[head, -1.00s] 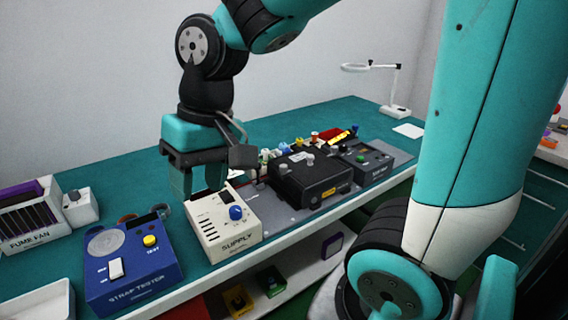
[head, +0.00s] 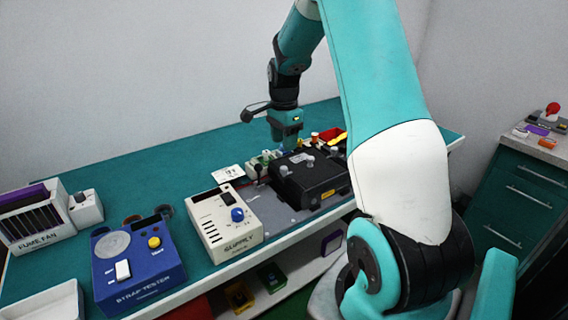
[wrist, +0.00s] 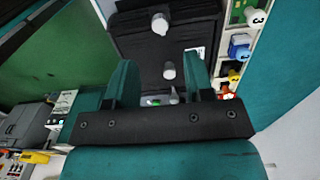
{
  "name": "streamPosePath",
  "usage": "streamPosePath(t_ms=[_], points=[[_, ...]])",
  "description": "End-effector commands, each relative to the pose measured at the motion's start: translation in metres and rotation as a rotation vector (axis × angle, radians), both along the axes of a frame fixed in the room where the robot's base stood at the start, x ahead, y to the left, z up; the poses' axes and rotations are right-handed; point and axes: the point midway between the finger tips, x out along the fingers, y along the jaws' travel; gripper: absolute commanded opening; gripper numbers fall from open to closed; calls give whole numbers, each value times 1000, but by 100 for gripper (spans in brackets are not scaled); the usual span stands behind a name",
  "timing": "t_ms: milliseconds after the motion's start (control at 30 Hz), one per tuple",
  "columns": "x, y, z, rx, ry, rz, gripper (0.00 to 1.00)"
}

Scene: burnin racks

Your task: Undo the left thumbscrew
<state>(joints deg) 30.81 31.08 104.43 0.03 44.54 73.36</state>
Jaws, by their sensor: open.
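A black box (head: 310,185) with grey thumbscrews on its top stands on the bench in the head view. Its leftmost thumbscrew (head: 283,170) sits near the box's left end; a middle one (head: 308,161) is to its right. My gripper (head: 284,146) points down, above and behind the box, apart from the thumbscrews. In the wrist view my open, empty gripper (wrist: 162,78) has the middle thumbscrew (wrist: 168,71) showing between its fingers. The thumbscrew that appears to be the left one (wrist: 160,23) shows beyond the fingertips. The far end of the box is partly hidden by the gripper.
A white supply unit (head: 222,222) and a blue strap tester (head: 137,265) stand left of the box. Numbered coloured connectors (wrist: 240,47) line the box's back side. A white card (head: 228,173) lies behind the supply. The bench's left back is clear.

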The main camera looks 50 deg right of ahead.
Motion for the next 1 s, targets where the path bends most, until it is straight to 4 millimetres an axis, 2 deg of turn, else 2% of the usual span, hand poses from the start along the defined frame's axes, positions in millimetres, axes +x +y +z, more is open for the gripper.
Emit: streamPosePath(t_ms=[200, 400, 600, 833, 1000], points=[[0, 1, -48, 3, 3, 2, 48], [0, 1, -76, 1, 2, 2, 48], [0, 0, -86, 0, -1, 2, 48], [0, 0, -86, 0, -1, 2, 48], [0, 0, -86, 0, -1, 2, 9]])
